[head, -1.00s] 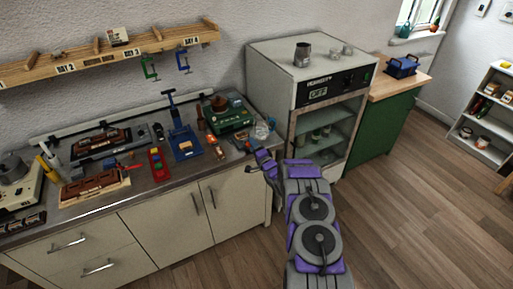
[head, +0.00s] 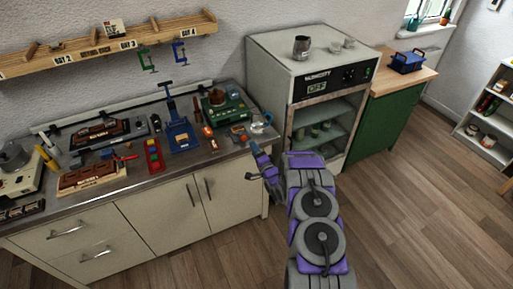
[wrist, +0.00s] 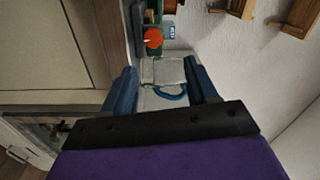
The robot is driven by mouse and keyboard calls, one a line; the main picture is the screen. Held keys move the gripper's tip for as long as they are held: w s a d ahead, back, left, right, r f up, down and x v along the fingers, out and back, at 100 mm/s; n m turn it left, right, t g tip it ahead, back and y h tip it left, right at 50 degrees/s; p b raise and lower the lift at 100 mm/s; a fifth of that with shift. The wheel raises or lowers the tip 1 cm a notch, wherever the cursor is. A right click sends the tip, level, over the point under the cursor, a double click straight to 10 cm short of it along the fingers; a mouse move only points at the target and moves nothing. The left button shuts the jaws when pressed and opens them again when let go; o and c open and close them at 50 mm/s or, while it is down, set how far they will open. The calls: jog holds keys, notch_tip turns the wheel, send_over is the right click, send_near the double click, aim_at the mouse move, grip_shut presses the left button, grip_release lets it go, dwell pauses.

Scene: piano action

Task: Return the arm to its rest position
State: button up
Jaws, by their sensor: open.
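My arm extends from the bottom of the head view toward the right end of the counter (head: 150,184). My gripper (head: 256,163) is open at the counter's front right corner, in front of the cabinet. A clear mug-like vessel (head: 261,123) stands on the counter just beyond it. In the wrist view my gripper (wrist: 163,80) has its two blue fingers spread apart. A pale object with a blue curved handle (wrist: 170,93) shows in the gap behind them, with no visible contact. Nothing appears held.
A grey oven-like cabinet (head: 295,68) with glass shelves stands right of the gripper. A blue press (head: 181,134) and a green device (head: 226,108) stand on the counter. A labelled wooden rack (head: 105,48) hangs above. The wooden floor (head: 410,215) at right is clear.

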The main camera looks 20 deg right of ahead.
jog(key=shift+s+a, duration=0.2)
jog(key=shift+s, duration=0.1)
jog(key=shift+d, duration=0.15)
notch_tip(320, 180, up, 10)
jog(key=a+n+g+h+b, duration=0.1)
jog(key=a+n+g, duration=0.1)
jog(key=n+g, duration=0.25)
jog(key=s+a+r+n+g+h+b, duration=0.1)
jog(key=s+a+r+n+g, duration=0.1)
jog(key=s+r+g, duration=0.3)
jog(key=s+a+r+n+g, duration=0.1)
jog(key=s+a+r, duration=0.15)
jog(key=s, duration=0.45)
jog(key=s+a+r+n+g, duration=0.2)
jog(key=s+a+r+g, duration=0.1)
jog(key=s, duration=1.2)
jog(key=s+a+r+n+g+y+b, duration=0.1)
jog(key=s+a, duration=0.4)
jog(key=s, duration=1)
jog(key=s+a+r+n+g+b, duration=0.1)
jog(key=s+a+r+n+g, duration=0.3)
jog(key=s, duration=1.1)
jog(key=shift+s+a+r+n+g, duration=0.35)
jog(key=shift+n+g, duration=0.2)
jog(key=shift+g, duration=0.2)
